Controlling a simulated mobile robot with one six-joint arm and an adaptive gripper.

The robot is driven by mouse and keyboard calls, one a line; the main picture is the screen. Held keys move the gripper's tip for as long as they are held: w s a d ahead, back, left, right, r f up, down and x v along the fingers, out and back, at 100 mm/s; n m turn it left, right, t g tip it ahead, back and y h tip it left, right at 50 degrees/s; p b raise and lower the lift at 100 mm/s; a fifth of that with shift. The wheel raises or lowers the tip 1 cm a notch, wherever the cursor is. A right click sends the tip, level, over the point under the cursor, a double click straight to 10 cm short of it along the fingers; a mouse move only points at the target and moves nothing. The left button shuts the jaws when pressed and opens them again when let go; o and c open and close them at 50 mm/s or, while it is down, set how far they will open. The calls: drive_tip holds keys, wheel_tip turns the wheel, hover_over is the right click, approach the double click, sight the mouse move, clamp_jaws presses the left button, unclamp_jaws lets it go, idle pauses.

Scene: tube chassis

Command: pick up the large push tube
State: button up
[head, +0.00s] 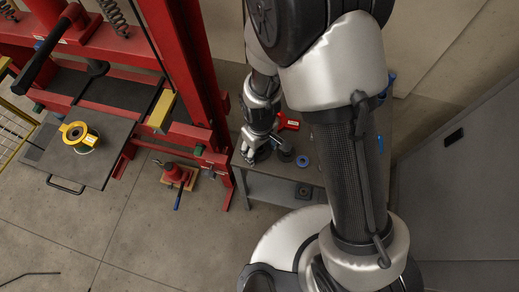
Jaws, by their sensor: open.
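My gripper (253,153) is over the left end of a grey workbench (268,188), pointing down at its top. It is small in the head view and its fingers are open. Dark round parts (284,152) stand on the bench just right of the fingers, and one is partly hidden by the gripper. A blue-edged ring (303,161) lies further right. I cannot tell for sure which of these is the large push tube. I cannot tell whether the fingers touch anything. My arm hides the right part of the bench.
A red tool (288,122) lies behind the gripper. A red press frame (190,60) stands close on the left. Its black tray (70,165) holds a yellow round part (78,136). A red jack (176,174) stands on the floor. A grey cabinet (455,190) is at right.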

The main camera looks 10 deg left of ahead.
drive_tip(key=c, duration=0.9)
drive_tip(key=shift+c, duration=0.5)
drive_tip(key=shift+r, duration=0.15)
